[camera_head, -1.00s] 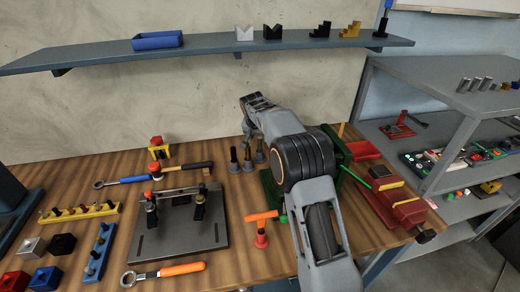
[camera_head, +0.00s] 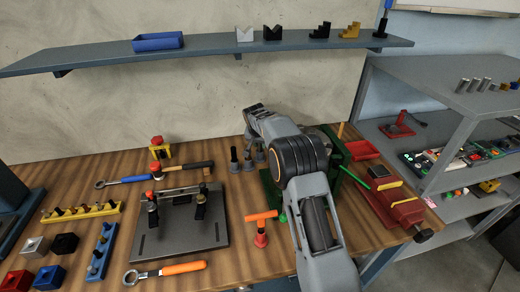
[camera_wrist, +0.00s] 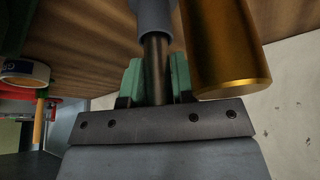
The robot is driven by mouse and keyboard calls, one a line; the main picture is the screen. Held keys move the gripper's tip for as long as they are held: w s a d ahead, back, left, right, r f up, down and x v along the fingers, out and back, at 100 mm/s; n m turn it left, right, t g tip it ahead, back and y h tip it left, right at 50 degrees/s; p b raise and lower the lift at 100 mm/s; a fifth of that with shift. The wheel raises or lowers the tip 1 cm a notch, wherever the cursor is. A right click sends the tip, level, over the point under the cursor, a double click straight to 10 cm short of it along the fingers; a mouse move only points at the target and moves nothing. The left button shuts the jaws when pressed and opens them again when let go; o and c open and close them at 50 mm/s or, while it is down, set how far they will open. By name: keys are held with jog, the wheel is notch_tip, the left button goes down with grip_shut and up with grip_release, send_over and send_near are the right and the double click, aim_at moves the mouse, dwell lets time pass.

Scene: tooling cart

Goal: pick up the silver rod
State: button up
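A silver rod (camera_head: 179,191) lies across the two clamps of a dark fixture plate (camera_head: 158,237) on the wooden bench. Short silver cylinders (camera_head: 474,85) stand on the grey cart at right; I cannot tell which of these the task means. My gripper shows in the wrist view (camera_wrist: 156,80) as green pads. A dark, thin shaft with a grey collar (camera_wrist: 153,15) lies between or just beyond the pads; whether they touch it is unclear. In the head view my arm reaches over the bench's rear, and its fingertips are hidden.
A large gold cylinder (camera_wrist: 228,60) is close beside my gripper in the wrist view. Grey upright holders (camera_head: 234,160) stand near the arm. A shelf (camera_head: 100,55) runs along the wall.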

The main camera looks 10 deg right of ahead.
grip_shut()
jog(key=shift+r, duration=0.1)
